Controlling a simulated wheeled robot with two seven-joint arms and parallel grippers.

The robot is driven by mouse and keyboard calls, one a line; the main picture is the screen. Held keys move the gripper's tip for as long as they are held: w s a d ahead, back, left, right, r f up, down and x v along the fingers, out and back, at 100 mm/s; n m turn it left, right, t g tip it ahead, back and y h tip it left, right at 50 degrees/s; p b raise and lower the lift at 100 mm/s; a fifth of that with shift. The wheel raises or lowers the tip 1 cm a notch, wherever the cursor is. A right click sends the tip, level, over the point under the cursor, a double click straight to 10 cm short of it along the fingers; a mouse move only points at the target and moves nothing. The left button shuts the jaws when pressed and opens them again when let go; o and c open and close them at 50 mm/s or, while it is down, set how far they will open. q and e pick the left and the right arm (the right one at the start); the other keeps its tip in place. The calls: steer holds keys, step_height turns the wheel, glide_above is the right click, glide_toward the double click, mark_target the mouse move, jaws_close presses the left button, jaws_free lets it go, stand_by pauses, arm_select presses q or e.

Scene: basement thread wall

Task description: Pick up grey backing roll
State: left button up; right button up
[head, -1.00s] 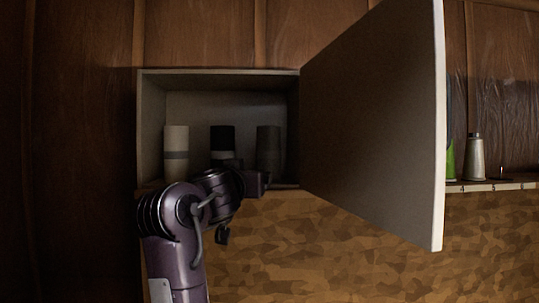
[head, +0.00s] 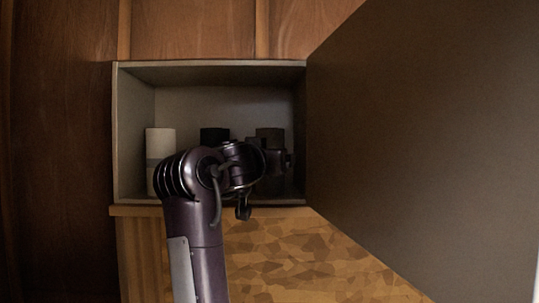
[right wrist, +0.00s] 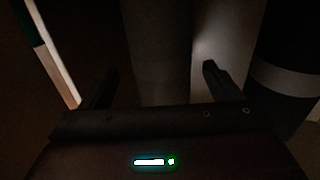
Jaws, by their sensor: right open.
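The grey backing roll (head: 270,132) stands upright at the right end of the open wall cabinet (head: 225,76). In the head view my right gripper (head: 279,160) is inside the cabinet in front of it and hides its lower part. In the right wrist view the open jaws of my right gripper (right wrist: 160,86) have the grey roll (right wrist: 157,45) between or just beyond the fingertips. Whether the fingers touch it I cannot tell. My left gripper is not in view.
A black roll (head: 214,137) with a pale band in the wrist view (right wrist: 290,80) stands close beside the grey one. A white roll (head: 160,142) with a grey band stands farther left. The open cabinet door (head: 430,130) fills the right side.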

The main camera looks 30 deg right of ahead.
steer(key=x, duration=0.1)
steer(key=p+x, duration=0.1)
steer(key=x, duration=0.1)
steer(key=p+x, duration=0.1)
steer(key=x, duration=0.1)
steer(key=shift+a+f, duration=0.15)
steer(key=shift+f, duration=0.1)
steer(key=shift+w+d+f+p, duration=0.15)
steer(key=shift+w+d+p, duration=0.1)
steer(key=shift+d+p, duration=0.05)
steer(key=shift+s+a, duration=0.1)
steer(key=shift+a, duration=0.15)
steer(key=shift+c, duration=1.3)
steer(key=c, duration=0.5)
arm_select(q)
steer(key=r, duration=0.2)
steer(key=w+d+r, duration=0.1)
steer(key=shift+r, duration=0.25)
arm_select(e)
steer(key=c, duration=0.5)
